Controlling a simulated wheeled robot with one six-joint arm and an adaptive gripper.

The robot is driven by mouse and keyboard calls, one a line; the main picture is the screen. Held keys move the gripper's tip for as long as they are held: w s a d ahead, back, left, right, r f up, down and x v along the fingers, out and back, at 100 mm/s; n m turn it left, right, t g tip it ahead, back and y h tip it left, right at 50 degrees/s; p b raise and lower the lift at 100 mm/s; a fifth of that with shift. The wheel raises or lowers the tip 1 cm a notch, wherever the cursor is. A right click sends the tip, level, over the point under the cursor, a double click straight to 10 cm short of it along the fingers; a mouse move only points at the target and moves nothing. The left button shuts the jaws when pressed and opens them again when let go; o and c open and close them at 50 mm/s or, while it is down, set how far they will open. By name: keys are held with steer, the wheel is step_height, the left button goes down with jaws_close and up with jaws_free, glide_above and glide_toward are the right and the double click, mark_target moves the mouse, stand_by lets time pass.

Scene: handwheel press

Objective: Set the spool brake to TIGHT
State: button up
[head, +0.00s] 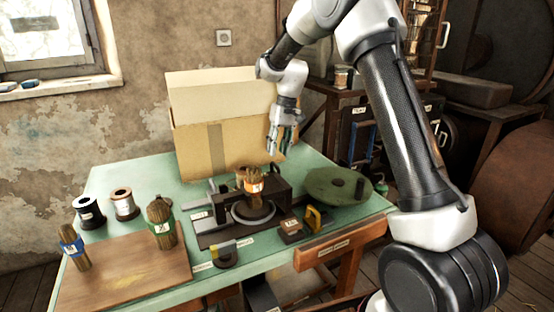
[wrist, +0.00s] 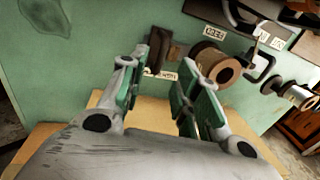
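My gripper (head: 281,150) hangs above the back of the green table, in front of the cardboard box. In the wrist view the gripper (wrist: 160,88) is open, with nothing between its green-padded fingers. Past the fingertips a dark brown upright piece (wrist: 160,48), perhaps the brake lever, stands on the table, apart from the fingers. In the head view the press hides most of the spool (head: 242,172).
The handwheel press (head: 283,188) stands mid-table, with a bundle of brown bristles (head: 254,180) on it. The cardboard box (head: 195,150) stands at the back. Two wire spools and a wooden board (head: 130,270) are on the left.

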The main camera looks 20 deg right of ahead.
glide_above(273, 171)
steer(key=s, duration=0.2)
steer(key=shift+d+f, duration=0.15)
steer(key=shift+f, duration=0.95)
steer(key=shift+d+f, duration=0.15)
steer(key=shift+f, duration=0.9)
jaws_close()
